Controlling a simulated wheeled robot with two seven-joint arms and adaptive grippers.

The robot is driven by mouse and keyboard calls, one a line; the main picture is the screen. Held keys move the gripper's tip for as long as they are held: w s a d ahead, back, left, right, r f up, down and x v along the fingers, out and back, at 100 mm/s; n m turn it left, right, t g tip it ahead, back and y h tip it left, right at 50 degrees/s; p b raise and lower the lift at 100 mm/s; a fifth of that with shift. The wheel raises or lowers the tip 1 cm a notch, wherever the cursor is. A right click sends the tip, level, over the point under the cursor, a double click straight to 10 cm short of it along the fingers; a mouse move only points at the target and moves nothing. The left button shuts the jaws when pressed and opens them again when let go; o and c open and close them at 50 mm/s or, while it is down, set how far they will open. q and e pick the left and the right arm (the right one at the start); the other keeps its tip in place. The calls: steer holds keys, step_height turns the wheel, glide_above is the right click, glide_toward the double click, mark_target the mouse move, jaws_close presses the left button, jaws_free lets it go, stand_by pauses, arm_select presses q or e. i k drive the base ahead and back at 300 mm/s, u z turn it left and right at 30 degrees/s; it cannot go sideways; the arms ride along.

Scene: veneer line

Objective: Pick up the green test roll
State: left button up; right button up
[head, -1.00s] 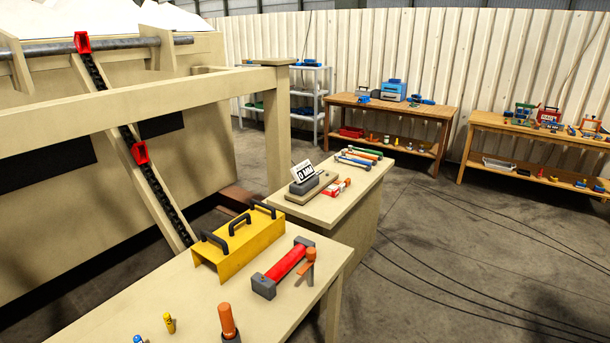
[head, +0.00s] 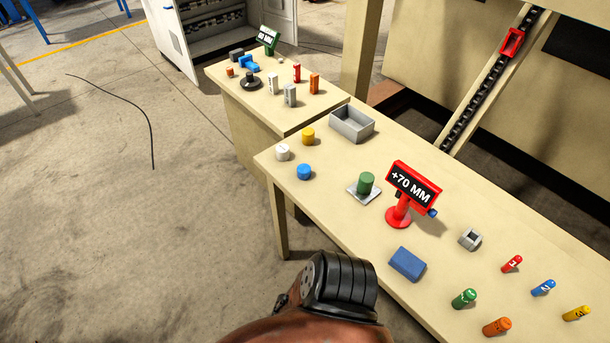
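A green cylinder (head: 366,183) stands upright on a small silver plate (head: 364,194) on the long table, just left of a red sign. A smaller green peg-like piece (head: 463,299) lies nearer the front, tilted; I cannot read a clear name on either. Neither of my grippers' fingers shows. A brown arm part of mine with a dark ribbed joint comes in at the bottom middle, beside the table's near edge and apart from both green pieces.
The red sign (head: 412,186) reads +70 MM. Open floor (head: 120,220) lies left.

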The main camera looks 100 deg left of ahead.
mark_target(366, 180)
steer(key=u, duration=2.1)
